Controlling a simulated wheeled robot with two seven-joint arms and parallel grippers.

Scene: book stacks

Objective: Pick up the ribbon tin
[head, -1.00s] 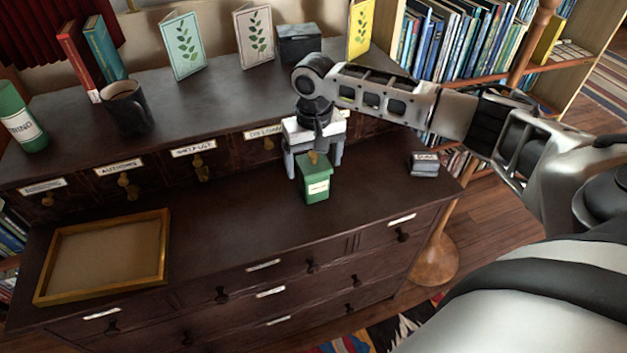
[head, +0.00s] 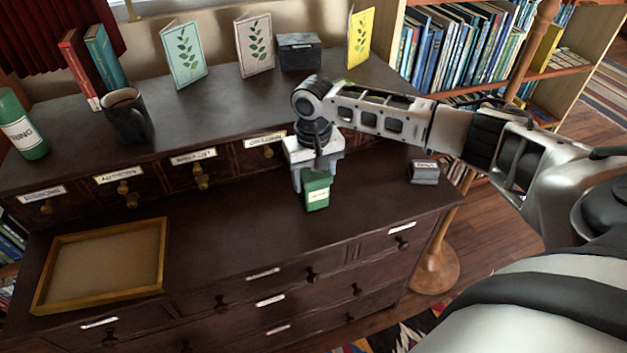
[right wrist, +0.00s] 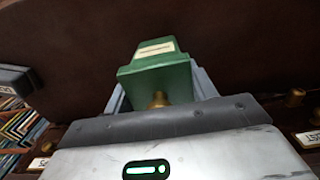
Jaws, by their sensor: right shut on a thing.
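A green lidded tin (head: 317,191) with a pale label stands on the desk's lower top, in front of the row of small drawers; the label is too small to read. It is the likely ribbon tin. My right gripper (head: 317,172) points down over it and is shut on its upper part, hiding the top in the head view. In the right wrist view the green tin (right wrist: 160,68) sits between the fingers, with a brass knob (right wrist: 159,99) facing the camera. No gap shows between tin and desk. My left gripper is out of view.
A small grey labelled box (head: 424,173) lies to the right. A wood-framed tray (head: 157,270) lies at the left. On the upper shelf stand a dark mug (head: 127,118), a green canister (head: 20,125), books, cards and a dark box (head: 300,52). The desk between tray and tin is clear.

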